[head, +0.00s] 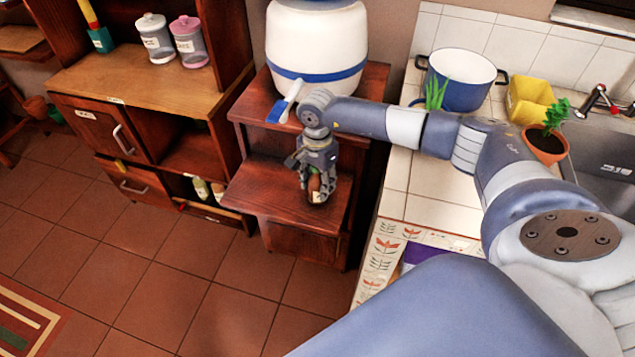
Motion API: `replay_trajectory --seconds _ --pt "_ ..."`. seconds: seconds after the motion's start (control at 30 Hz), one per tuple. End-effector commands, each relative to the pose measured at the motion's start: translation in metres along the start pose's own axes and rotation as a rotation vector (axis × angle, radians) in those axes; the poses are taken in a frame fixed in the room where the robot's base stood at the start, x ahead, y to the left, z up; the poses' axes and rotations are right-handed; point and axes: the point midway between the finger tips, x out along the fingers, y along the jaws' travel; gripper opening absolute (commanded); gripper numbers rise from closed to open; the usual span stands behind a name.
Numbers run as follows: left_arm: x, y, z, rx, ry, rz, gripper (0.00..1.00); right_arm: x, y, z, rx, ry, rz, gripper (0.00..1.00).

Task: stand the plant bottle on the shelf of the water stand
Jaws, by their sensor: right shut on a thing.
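The water stand (265,190) is dark red-brown wood, with a lower front shelf below its top. My right gripper (314,175) points down over this shelf, shut on the plant bottle (317,191). The bottle is small and brown with a pale label and looks roughly upright. Its upper part is hidden by the fingers. It is over the right half of the shelf, near the front edge; I cannot tell whether its base touches the wood. My left gripper is out of view.
A white water dispenser (317,45) with a blue-handled tap (284,104) stands on the stand's top, close to my right wrist. The tiled counter (400,170) at right holds a pot (458,80) and a potted plant (546,144). The shelf's left half is clear.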

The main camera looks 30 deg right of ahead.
Motion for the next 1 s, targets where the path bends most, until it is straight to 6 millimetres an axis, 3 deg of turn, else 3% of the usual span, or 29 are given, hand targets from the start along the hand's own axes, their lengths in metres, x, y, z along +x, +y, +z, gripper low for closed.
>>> replay_trajectory --seconds 0.1,0.43,0.47,0.53,1.0 --pt "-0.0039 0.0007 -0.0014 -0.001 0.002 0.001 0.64 0.0094 -0.0003 0.0002 0.001 0.000 -0.001 0.15" --pt "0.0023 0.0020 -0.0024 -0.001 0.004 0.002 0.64 0.0147 -0.0004 0.0001 0.001 0.000 -0.002 0.15" --pt "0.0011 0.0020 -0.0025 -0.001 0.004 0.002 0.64 0.0136 -0.0002 0.0001 0.001 0.000 -0.001 0.46" --pt "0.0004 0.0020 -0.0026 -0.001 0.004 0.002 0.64 0.0130 -0.0001 0.0002 0.001 0.000 -0.001 0.62" --pt "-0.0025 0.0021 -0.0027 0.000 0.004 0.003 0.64 0.0053 -0.0009 -0.0002 0.001 0.000 -0.003 0.62"
